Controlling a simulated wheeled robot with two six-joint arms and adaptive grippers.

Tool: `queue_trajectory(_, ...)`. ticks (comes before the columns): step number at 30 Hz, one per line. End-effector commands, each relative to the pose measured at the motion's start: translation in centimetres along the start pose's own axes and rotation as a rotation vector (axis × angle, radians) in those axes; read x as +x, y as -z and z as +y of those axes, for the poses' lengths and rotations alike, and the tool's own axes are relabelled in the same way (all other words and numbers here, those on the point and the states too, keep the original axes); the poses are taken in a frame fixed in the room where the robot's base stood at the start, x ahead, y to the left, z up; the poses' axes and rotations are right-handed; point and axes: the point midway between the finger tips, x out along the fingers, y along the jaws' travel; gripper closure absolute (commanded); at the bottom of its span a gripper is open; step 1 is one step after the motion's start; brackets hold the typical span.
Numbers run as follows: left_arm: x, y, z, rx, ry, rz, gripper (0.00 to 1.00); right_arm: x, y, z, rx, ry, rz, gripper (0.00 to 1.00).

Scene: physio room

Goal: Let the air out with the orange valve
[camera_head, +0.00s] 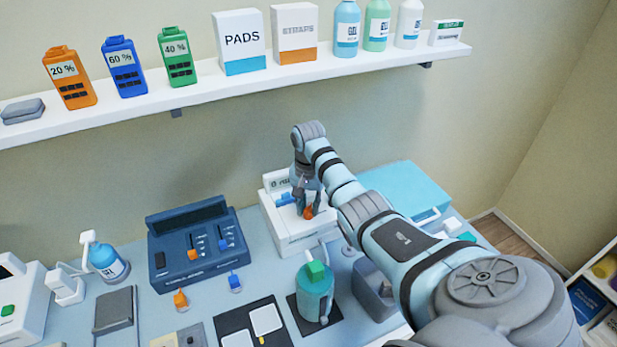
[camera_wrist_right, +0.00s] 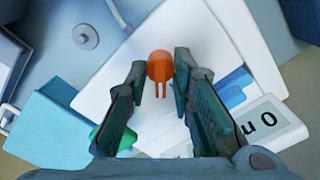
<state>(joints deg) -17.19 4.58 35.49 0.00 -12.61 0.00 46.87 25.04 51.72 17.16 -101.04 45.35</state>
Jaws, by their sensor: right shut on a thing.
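The orange valve (camera_head: 308,212) sits on the white device (camera_head: 287,242) at the back middle of the table. It also shows in the right wrist view (camera_wrist_right: 159,68), with a round head and two thin prongs. My right gripper (camera_head: 307,205) reaches down over the device and is shut on the valve, one finger on each side of it. A blue part (camera_wrist_right: 236,88) of the device lies beside the right-hand finger. The device's display (camera_wrist_right: 272,124) is partly cut off in the wrist view. My left gripper is not in view.
A dark blue control box (camera_head: 200,245) with sliders stands left of the device. A teal canister with a green top (camera_head: 315,285) stands in front. A light blue case (camera_head: 405,190) lies behind my right arm. A shelf (camera_head: 230,85) of bottles and boxes hangs above.

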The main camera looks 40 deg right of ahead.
Motion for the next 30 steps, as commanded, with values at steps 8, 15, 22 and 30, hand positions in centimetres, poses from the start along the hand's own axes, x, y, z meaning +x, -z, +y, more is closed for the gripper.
queue_trajectory(8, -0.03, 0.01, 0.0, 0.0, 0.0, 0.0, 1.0, -0.37, 0.29, -0.17, -0.258, 0.006, 0.011, 1.0)
queue_trajectory(15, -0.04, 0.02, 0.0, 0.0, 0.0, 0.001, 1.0, -0.39, 0.31, -0.18, -0.475, 0.005, 0.012, 1.0)
queue_trajectory(22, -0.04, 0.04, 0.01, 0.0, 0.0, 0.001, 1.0, -0.41, 0.32, -0.19, -0.638, 0.005, 0.013, 1.0)
queue_trajectory(30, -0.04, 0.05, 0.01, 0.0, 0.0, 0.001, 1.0, -0.41, 0.33, -0.19, -0.744, 0.004, 0.014, 1.0)
